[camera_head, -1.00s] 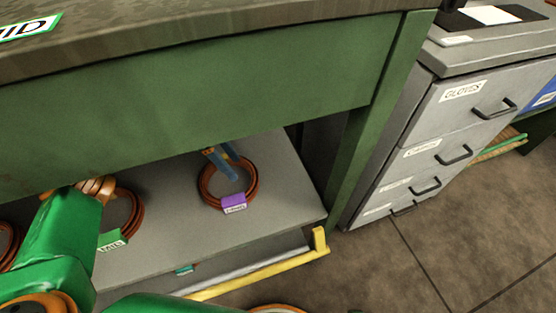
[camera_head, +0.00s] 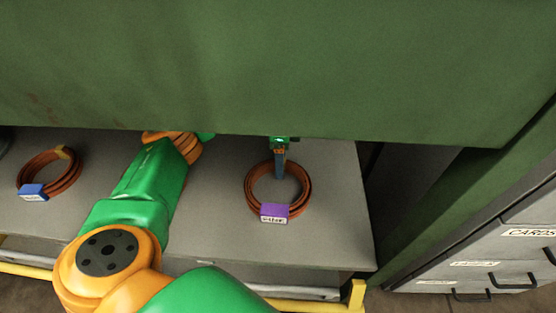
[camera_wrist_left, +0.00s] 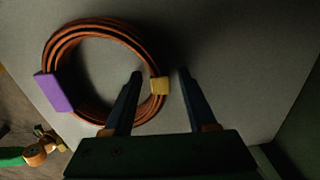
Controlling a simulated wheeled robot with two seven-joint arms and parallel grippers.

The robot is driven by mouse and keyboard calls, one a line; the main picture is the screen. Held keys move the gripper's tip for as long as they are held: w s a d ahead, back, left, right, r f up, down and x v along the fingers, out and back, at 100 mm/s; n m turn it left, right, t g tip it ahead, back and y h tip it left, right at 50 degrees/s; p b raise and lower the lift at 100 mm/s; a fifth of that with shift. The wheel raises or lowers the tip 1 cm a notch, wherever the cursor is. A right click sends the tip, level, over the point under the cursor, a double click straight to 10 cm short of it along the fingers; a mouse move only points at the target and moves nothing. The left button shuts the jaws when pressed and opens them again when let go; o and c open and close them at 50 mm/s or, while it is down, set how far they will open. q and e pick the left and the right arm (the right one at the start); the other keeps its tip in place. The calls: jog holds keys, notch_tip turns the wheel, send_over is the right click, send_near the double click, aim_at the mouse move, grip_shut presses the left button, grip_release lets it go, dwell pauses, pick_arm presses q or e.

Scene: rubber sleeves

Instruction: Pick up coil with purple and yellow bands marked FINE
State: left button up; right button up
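The coil (camera_head: 250,187) is a ring of reddish-brown tubing lying flat on the grey shelf under the green bench. Its purple band (camera_head: 274,211) faces the front and carries a small white label, too blurred to read surely. In the left wrist view the coil (camera_wrist_left: 61,47) shows its purple band (camera_wrist_left: 56,93) and, opposite, a yellow band (camera_wrist_left: 160,86). My left gripper (camera_head: 280,165) is over the coil's far side. In the wrist view its open fingers (camera_wrist_left: 159,80) stand either side of the yellow band, one inside the ring, one outside; contact is not visible. My right gripper is not seen.
Another coil (camera_head: 66,181) with blue and yellow bands lies at the shelf's left. The green bench panel (camera_head: 280,70) overhangs the shelf (camera_head: 330,215). A yellow rail (camera_head: 357,294) runs along the front. Grey drawers (camera_head: 520,245) stand at the right. Shelf right of the coil is clear.

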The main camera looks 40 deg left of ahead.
pick_arm(q)
grip_shut()
dwell(1.3)
